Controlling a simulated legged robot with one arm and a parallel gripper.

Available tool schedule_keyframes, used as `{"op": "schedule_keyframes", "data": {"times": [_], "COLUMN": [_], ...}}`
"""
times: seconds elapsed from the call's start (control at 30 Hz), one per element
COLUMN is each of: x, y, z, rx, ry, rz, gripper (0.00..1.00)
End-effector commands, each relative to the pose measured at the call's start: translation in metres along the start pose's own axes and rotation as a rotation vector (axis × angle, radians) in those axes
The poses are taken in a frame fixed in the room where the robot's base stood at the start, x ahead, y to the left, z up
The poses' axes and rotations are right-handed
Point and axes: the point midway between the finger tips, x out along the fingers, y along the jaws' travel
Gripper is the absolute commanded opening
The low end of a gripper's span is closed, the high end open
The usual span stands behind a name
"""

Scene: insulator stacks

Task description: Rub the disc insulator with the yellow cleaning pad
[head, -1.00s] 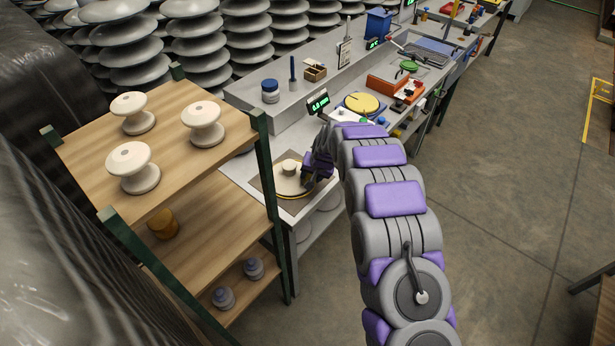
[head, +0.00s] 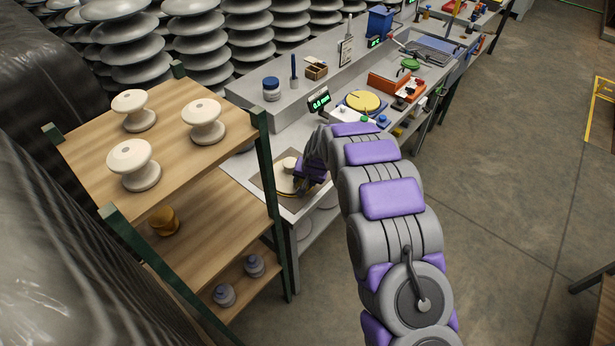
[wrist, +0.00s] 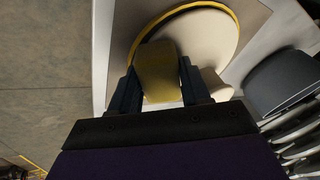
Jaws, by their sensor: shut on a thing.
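The disc insulator (head: 283,187), a cream disc with a yellow rim and a raised knob, lies on a brown mat on the workbench. In the wrist view the disc (wrist: 215,35) fills the upper middle. My gripper (head: 300,173) is over the disc's right part, beside the knob. In the wrist view my gripper (wrist: 160,82) is shut on the yellow cleaning pad (wrist: 157,65), which overlaps the disc's face near its rim. Whether the pad touches the disc is hard to tell. In the head view the pad is hidden by my gripper.
A wooden shelf (head: 85,150) with three white spool insulators stands left of the bench. A green-lit display (head: 319,101), a yellow round plate (head: 363,101) and a red-orange box (head: 396,87) are farther along the bench. Open floor (head: 500,200) lies to the right.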

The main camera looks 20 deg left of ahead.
Motion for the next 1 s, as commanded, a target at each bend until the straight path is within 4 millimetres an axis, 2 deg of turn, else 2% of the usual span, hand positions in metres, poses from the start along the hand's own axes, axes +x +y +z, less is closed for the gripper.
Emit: {"op": "schedule_keyframes", "data": {"times": [0.23, 0.6, 1.0], "x": [-0.001, -0.004, -0.037], "y": [-0.01, -0.01, -0.01], "z": [0.019, 0.019, 0.013], "rx": [-0.002, -0.001, 0.0], "ry": [-0.007, -0.004, 0.0], "rz": [0.002, 0.001, -0.002], "gripper": [0.22, 0.22, 0.22]}}
